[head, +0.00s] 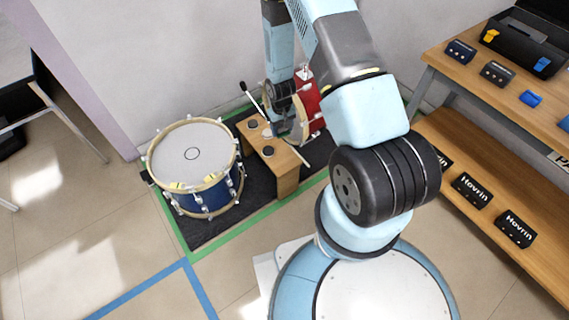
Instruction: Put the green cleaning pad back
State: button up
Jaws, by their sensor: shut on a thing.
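I see no green cleaning pad in the head view. My gripper (279,122) is low over the small wooden bench (287,178), at its back right part, close to the red drum (307,104). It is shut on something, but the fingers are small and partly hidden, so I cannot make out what. A thin stick with a dark head (243,86) slants down towards the gripper. A pale stick end (305,159) shows on the other side, roughly in line. I cannot tell whether they are one thing.
A blue drum with a white head (192,153) stands left of the bench on a dark mat (208,238) edged with green tape. A wooden shelf table (460,88) at the right holds small dark boxes and an open black case (530,38). The floor in front is clear.

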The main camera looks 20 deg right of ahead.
jog(key=s+f+n, duration=0.2)
jog(key=s+f, duration=0.9)
jog(key=f, duration=0.1)
send_over(285, 163)
notch_tip(285, 163, down, 10)
jog(key=shift+w+f, duration=0.1)
jog(key=shift+f, duration=1.55)
jog(key=shift+f, duration=0.1)
jog(key=o, duration=1.1)
